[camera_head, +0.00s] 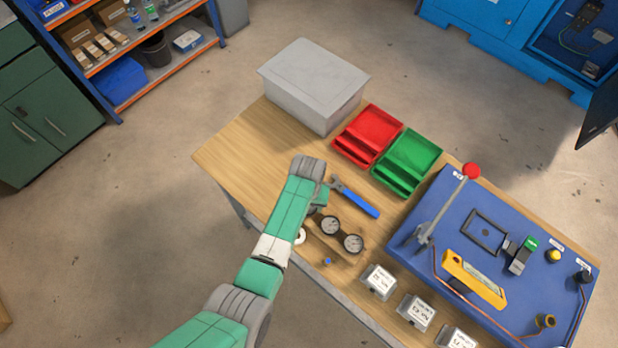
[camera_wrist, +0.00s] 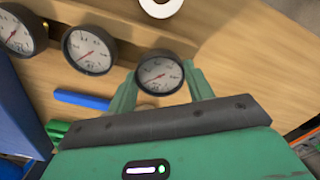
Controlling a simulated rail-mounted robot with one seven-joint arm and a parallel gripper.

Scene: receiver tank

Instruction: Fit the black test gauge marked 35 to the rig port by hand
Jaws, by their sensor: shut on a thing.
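My gripper (camera_wrist: 161,88) is shut on a round black-rimmed gauge (camera_wrist: 159,73) with a white dial, seen between the green fingers in the wrist view. Its marking is too small to read. Two similar gauges lie beside it in the wrist view, one near (camera_wrist: 89,50) and one farther left (camera_wrist: 19,31). In the head view two gauges (camera_head: 331,225) (camera_head: 353,243) show on a wooden holder right of my arm; the held gauge is hidden there. The blue rig board (camera_head: 405,240) is at the right, with a brass fitting (camera_head: 545,321) on a copper tube; I cannot tell if this is the port.
A blue-handled wrench (camera_head: 354,197) lies behind the gauges. Labelled clear boxes (camera_head: 378,282) line the front edge. A red-knobbed lever (camera_head: 448,205) rises from the board. Red (camera_head: 366,136) and green (camera_head: 407,162) trays and a grey box (camera_head: 313,85) stand behind. The left tabletop is bare.

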